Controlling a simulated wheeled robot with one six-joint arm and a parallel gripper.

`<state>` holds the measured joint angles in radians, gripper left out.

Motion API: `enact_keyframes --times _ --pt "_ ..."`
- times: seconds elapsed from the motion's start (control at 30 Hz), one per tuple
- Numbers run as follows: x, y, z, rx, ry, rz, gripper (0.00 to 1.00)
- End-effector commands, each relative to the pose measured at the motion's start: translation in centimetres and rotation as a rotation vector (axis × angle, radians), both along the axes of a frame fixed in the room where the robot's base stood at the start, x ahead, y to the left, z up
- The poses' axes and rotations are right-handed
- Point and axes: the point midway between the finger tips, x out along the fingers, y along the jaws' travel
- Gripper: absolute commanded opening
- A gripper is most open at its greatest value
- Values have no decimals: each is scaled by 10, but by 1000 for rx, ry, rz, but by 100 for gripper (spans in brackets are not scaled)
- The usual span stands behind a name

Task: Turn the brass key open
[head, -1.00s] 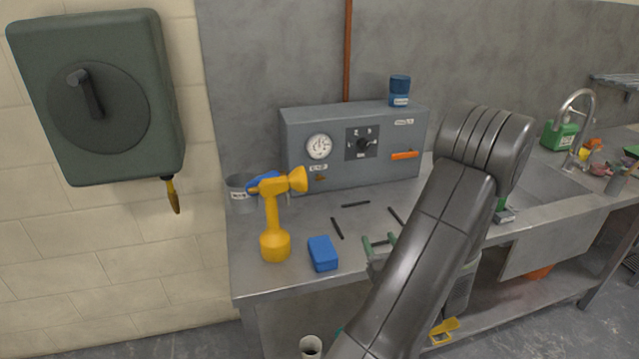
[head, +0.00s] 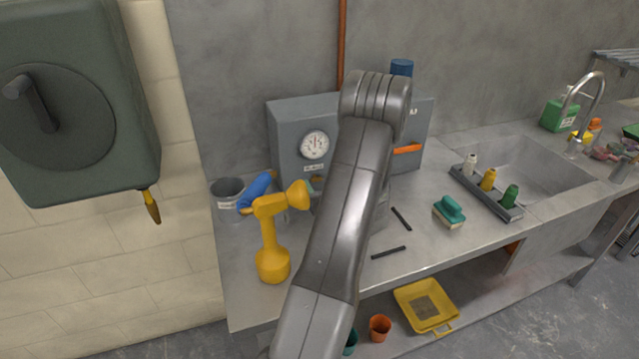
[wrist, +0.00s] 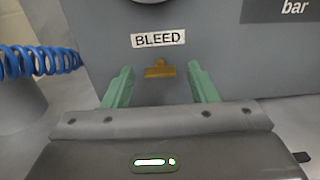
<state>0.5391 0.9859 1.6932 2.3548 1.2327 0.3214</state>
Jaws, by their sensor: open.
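The brass key (wrist: 160,70) is small and flat, on the grey front of the box under the BLEED label (wrist: 158,39). Its wide part lies level, with a small tab on top. My gripper (wrist: 160,88) is open, its two green fingers pointing at the panel, one to each side of the key. The key is between them and not gripped; I cannot tell how far the tips are from the panel. In the head view the grey box (head: 285,122) stands on the bench, and my arm hides much of its front and most of my gripper.
A blue coiled hose (wrist: 35,61) is left of my gripper, by a grey bucket (head: 229,196). A green wall box (head: 75,130) hangs left.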

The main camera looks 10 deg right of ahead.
Motion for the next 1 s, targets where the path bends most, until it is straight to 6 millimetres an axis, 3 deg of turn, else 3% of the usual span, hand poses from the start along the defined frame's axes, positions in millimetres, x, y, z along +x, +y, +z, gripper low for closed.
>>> enact_keyframes --times 0.2,0.43,0.77,1.0 --pt "0 0 0 0 0 0 51" --pt "0 0 0 0 0 0 8" --pt "0 0 -3 -38 -7 0 8" --pt "0 0 -7 -161 -35 0 8"
